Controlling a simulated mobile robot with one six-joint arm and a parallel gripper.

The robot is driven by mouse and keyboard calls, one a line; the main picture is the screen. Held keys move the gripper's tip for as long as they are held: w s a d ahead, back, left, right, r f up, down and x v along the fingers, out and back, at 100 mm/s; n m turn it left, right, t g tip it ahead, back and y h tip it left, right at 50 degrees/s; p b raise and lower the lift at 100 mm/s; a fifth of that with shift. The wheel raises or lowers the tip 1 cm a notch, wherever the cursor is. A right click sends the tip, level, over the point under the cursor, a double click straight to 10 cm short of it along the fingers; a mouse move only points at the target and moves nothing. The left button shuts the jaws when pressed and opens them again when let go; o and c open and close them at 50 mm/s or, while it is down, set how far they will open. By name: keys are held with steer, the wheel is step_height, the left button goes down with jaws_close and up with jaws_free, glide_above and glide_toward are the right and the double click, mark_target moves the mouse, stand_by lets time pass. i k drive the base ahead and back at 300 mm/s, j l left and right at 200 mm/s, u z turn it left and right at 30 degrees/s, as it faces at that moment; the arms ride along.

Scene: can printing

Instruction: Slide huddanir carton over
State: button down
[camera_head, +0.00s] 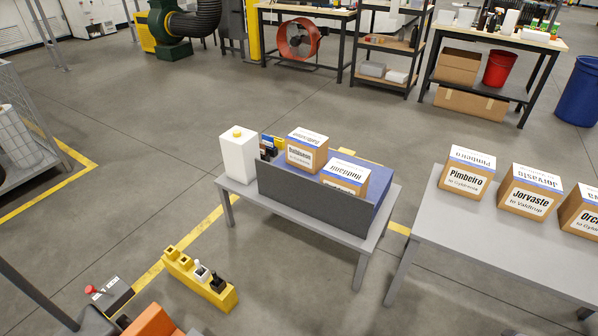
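A brown carton with a blue stripe on its white top (345,175) stands on the blue surface (375,186) of a small grey table, behind a dark grey upright panel (310,200). Its label seems to read Huddanir; the panel hides its lower front. Another carton (306,150) stands just behind it to the left, and its label is too small to read surely. My gripper is not in view.
A white canister with a yellow cap (239,154) stands at the table's left end. A longer grey table (480,235) to the right bears cartons labelled Pimbeiro (468,174), Jorvaste (530,192) and one cut by the edge. A yellow slotted block (200,278) is in front.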

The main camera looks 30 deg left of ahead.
mark_target(354, 179)
steer(key=i+j+z, duration=0.15)
steer(key=i+z, duration=0.15)
steer(key=i, duration=0.15)
steer(key=i+j+z, duration=0.25)
steer(key=i, duration=0.2)
steer(key=j+z, duration=0.1)
steer(key=z, duration=0.75)
steer(key=j+z, duration=0.2)
steer(key=z, duration=0.65)
steer(key=j+z, duration=0.15)
steer(key=z, duration=0.7)
steer(key=j+z, duration=0.1)
steer(key=z, duration=0.75)
steer(key=k+z, duration=0.1)
steer(key=z, duration=0.8)
steer(key=k+z, duration=0.15)
steer(key=z, duration=1.55)
steer(key=k+l+z, duration=0.1)
steer(key=z, duration=0.75)
steer(key=l+z, duration=0.1)
steer(key=z, duration=0.35)
steer(key=l+z, duration=0.15)
steer(key=z, duration=0.3)
steer(key=i+l+z, duration=0.1)
steer(key=z, duration=0.35)
steer(key=l+z, duration=0.1)
steer(key=z, duration=0.35)
steer(key=i+z, duration=0.1)
steer(key=z, duration=0.4)
